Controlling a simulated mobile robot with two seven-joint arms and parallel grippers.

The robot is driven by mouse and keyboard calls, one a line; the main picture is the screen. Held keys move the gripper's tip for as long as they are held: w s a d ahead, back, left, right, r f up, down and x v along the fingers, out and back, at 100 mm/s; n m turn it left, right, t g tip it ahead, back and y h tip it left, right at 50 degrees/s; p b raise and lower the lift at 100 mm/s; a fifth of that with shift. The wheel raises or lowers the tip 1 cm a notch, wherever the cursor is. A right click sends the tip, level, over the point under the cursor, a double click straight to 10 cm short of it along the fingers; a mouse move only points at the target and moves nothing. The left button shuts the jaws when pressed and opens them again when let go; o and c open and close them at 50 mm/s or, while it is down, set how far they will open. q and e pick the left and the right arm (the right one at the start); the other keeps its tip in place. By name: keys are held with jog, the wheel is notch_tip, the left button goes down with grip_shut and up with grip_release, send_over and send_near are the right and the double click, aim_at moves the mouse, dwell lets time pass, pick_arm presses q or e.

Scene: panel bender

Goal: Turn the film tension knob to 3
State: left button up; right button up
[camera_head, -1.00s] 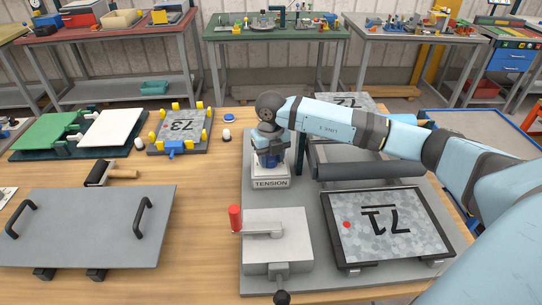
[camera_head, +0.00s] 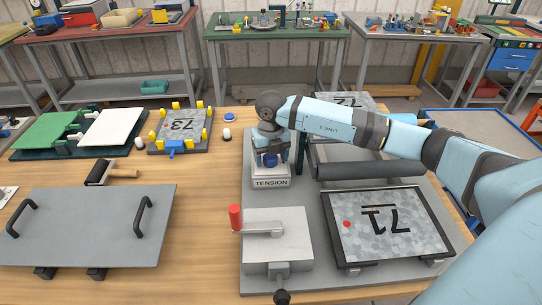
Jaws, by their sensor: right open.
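The film tension knob (camera_head: 270,160) is blue and sits on a light block labelled TENSION (camera_head: 271,183), on the left part of the grey machine plate. My right gripper (camera_head: 270,158) points down over the block, with its open fingers around the knob. Whether the fingers touch the knob cannot be told. The gripper hides much of the knob and any number scale on it. My left gripper is not in view.
A grey box with a red-handled crank (camera_head: 236,218) stands in front of the block. A grey plate with two handles (camera_head: 85,228) is at left.

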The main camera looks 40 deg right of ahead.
aim_at(271, 157)
jog(key=shift+r, duration=0.1)
notch_tip(271, 157, up, 14)
jog(key=shift+f, duration=0.2)
dwell(0.6)
